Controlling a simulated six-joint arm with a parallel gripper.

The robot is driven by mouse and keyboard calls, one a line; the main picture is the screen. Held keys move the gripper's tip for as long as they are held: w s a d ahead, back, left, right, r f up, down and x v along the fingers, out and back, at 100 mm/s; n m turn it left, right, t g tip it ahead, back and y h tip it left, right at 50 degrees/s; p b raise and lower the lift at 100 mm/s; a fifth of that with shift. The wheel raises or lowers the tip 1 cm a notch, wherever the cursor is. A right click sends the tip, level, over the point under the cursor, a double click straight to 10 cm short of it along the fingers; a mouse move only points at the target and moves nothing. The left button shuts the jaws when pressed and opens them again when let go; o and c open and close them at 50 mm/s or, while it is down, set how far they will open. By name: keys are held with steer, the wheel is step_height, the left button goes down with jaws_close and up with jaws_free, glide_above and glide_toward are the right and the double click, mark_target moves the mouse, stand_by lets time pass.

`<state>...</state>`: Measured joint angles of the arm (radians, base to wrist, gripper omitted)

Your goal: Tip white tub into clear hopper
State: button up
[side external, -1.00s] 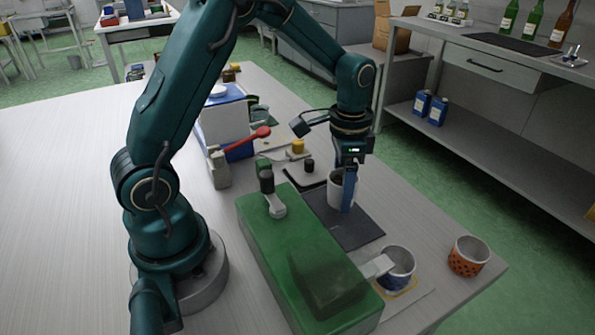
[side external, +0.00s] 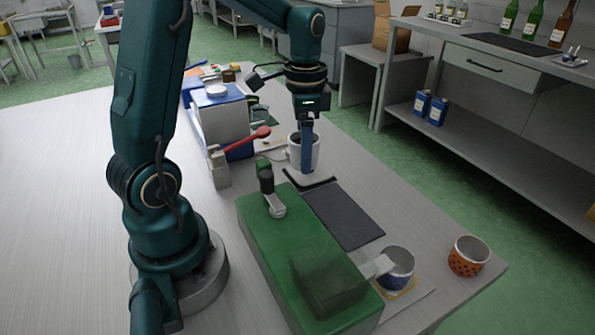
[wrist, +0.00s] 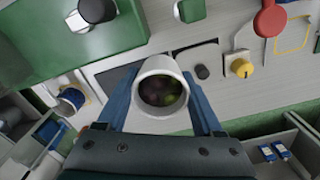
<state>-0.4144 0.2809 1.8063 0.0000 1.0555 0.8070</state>
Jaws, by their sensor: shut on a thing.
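My gripper (side external: 307,150) is shut on the white tub (side external: 296,152), with a blue finger on each side of it. The tub looks upright, above the work table near the far end of a dark mat. In the wrist view the tub (wrist: 160,70) sits between the fingers, and its open mouth shows dark and greenish contents. A see-through box (side external: 328,280), which looks like the clear hopper, stands on the near end of the green machine (side external: 270,240). The tub is apart from it, farther back. I cannot make out the hopper in the wrist view.
The dark mat (side external: 345,215) is bare. A blue-and-white cup (side external: 397,268) stands by the machine's spout, and an orange dotted cup (side external: 469,256) is near the table's right edge. A red-handled lever (side external: 262,132) and a white-and-blue box (side external: 222,115) stand behind.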

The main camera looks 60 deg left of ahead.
steer(key=shift+s+a+r, duration=0.4)
steer(key=shift+a+r, duration=0.05)
steer(key=shift+a, duration=0.2)
steer(key=shift+s+a+r, duration=0.35)
steer(key=shift+a+r, duration=0.1)
steer(key=shift+a, duration=0.15)
step_height(320, 180, up, 6)
steer(key=f, duration=0.1)
glide_above(291, 136)
steer(key=a, duration=0.1)
steer(key=s+d+m, duration=0.1)
steer(key=d+m, duration=0.3)
steer(key=d, duration=0.5)
steer(key=s+d+m, duration=0.1)
steer(key=d+m, duration=0.3)
steer(key=d, duration=0.5)
steer(key=s+d+m, duration=0.1)
steer(key=d+m, duration=0.3)
steer(key=d, duration=0.6)
steer(key=shift+s+r+m, duration=0.1)
steer(key=shift+r+m, duration=0.1)
steer(key=shift+m, duration=0.1)
steer(key=shift+s+d+m, duration=2.7)
steer(key=shift+s+d, duration=1.35)
steer(key=shift+s, duration=1)
step_height(291, 136, down, 6)
steer(key=shift+f, duration=0.15)
